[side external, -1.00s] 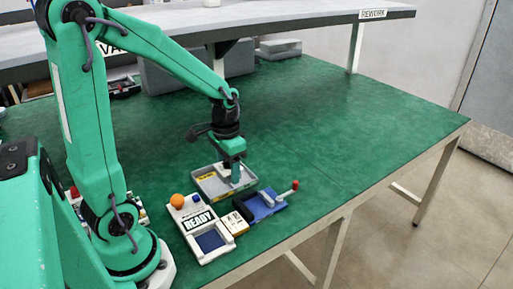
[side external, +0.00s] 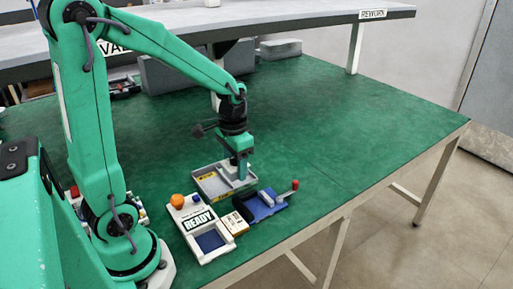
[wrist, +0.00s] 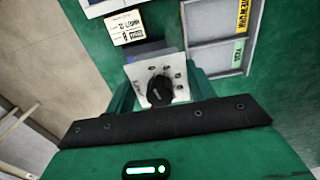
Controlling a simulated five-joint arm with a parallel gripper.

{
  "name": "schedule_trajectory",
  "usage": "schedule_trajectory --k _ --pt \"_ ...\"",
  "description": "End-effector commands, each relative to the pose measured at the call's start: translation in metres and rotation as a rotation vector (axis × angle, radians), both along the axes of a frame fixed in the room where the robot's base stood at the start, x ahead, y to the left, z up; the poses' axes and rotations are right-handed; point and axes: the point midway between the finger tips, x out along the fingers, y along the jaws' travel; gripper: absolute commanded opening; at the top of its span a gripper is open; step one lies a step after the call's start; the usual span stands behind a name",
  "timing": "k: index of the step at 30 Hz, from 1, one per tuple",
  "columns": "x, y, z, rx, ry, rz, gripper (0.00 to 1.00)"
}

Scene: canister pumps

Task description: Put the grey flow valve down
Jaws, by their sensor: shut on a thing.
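My gripper (side external: 241,170) points down near the right end of the grey tray (side external: 205,190). The tray (wrist: 187,45) lies to the right of the valve there. In the side view the valve is mostly hidden behind the fingers. I cannot tell whether it touches the surface below.
A blue fixture (side external: 264,208) with a red-tipped lever sits right of the tray. A white READY panel (side external: 214,240) with an orange ball (side external: 177,200) and a small labelled box (side external: 234,224) stand in front. The green table (side external: 350,130) is clear toward the right and back.

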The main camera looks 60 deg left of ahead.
Motion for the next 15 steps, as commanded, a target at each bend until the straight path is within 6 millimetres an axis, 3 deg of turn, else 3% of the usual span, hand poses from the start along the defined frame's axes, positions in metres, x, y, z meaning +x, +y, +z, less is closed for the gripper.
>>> schedule_trajectory --k 15 --pt "0.078 -0.052 0.052 0.0 -0.003 -0.003 0.29"
